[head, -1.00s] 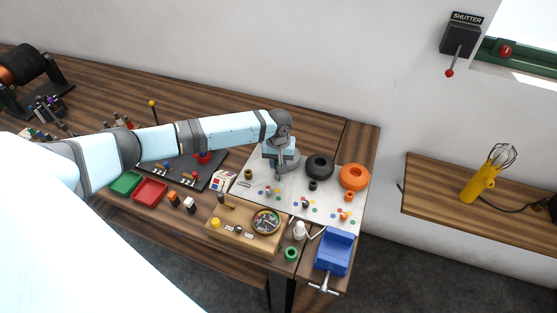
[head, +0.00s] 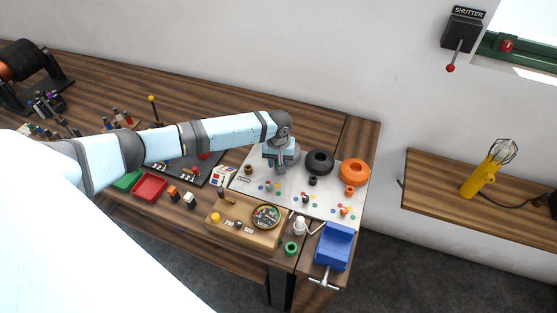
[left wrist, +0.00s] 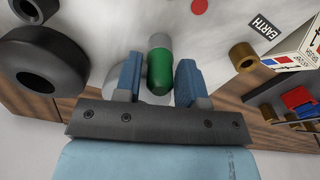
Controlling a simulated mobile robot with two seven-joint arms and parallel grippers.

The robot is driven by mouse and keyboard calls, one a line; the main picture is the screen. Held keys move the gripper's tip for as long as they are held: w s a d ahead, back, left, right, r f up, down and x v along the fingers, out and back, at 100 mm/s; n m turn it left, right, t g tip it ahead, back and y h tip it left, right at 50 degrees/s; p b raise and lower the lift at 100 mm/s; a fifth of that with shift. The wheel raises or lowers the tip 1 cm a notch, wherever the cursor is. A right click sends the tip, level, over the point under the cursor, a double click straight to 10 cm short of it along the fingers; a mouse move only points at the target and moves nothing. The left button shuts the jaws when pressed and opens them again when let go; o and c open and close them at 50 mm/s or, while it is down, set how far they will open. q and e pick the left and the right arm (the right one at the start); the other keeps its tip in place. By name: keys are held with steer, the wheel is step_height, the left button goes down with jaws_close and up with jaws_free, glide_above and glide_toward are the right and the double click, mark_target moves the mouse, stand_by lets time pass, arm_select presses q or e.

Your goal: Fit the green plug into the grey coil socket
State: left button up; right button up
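The green plug (left wrist: 160,72) shows in the left wrist view between the two blue fingers of my left gripper (left wrist: 158,75). Narrow gaps show beside the plug, so the fingers look open around it. The grey socket (left wrist: 160,42) lies directly in line beyond the plug; I cannot tell how deep the plug sits. The grey coil (left wrist: 202,102) is mostly hidden behind the gripper. In the head view my left gripper (head: 280,168) is low over the coil board and hides the plug. My right gripper is not in view.
On the white board (head: 325,208), a black coil (head: 319,162) and an orange coil (head: 354,171) stand right of the gripper. A brass socket (left wrist: 243,56) is close by. A blue vise (head: 334,247) and wooden meter box (head: 240,232) are nearer the front.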

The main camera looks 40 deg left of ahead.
arm_select(q)
steer(key=shift+o, duration=1.4)
step_height(320, 180, up, 14)
steer(key=b, duration=0.2)
steer(key=shift+f, duration=0.1)
